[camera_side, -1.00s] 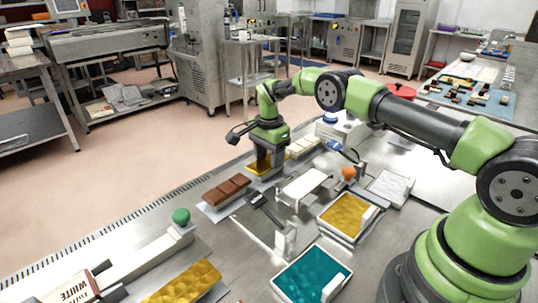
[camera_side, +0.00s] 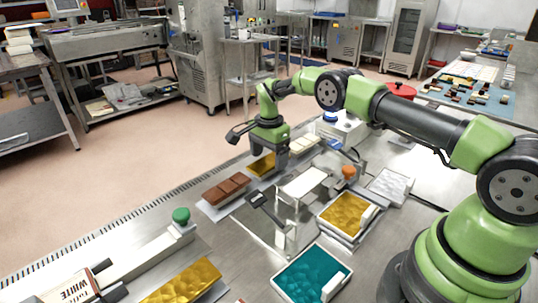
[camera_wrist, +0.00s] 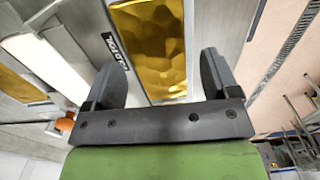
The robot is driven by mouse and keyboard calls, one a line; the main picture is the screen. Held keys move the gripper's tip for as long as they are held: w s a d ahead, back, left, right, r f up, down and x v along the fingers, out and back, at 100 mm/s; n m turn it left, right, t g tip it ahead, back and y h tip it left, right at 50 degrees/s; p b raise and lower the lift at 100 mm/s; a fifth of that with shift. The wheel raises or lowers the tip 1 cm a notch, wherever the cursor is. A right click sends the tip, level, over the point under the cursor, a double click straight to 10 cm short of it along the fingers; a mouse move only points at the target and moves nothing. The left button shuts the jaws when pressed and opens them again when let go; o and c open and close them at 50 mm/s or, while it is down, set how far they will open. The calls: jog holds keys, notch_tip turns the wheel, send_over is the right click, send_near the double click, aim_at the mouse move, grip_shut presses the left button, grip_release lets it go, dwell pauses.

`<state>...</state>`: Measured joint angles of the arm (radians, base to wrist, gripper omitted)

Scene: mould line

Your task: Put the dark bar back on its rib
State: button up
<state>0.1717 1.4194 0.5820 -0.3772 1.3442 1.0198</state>
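A brown segmented bar (camera_side: 226,188) lies on a pale plate left of my gripper in the side view; I take it as the dark bar. It does not show in the wrist view. My gripper (camera_side: 281,163) is a little above the line, beside a gold bar (camera_side: 262,165). In the wrist view my gripper (camera_wrist: 160,68) has its fingers wide apart and nothing clamped between them. The gold bar also shows there (camera_wrist: 150,40), below and beyond the fingers, with a dark label along its edge. I cannot tell which part is the rib.
A pale bar (camera_side: 304,144) lies behind the gripper. A white plate (camera_side: 304,182), an orange knob (camera_side: 348,171), a gold tray (camera_side: 345,213) and a teal tray (camera_side: 310,277) stand to the right and front. A green knob (camera_side: 181,215) stands at front left.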

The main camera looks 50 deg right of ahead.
notch_tip(320, 180, up, 20)
jog(key=s+a+n+t, duration=0.2)
jog(key=s+a+n, duration=0.1)
jog(key=s+a+r+n+t, duration=0.1)
jog(key=s+a+r+n, duration=0.25)
jog(key=s+r, duration=0.35)
jog(key=s+a+n+t+y, duration=0.2)
jog(key=s+a+n+t, duration=0.2)
jog(key=s, duration=1.6)
jog(key=n, duration=0.3)
jog(key=shift+r, duration=0.3)
jog(key=shift+s+n, duration=0.1)
jog(key=shift+n, duration=0.15)
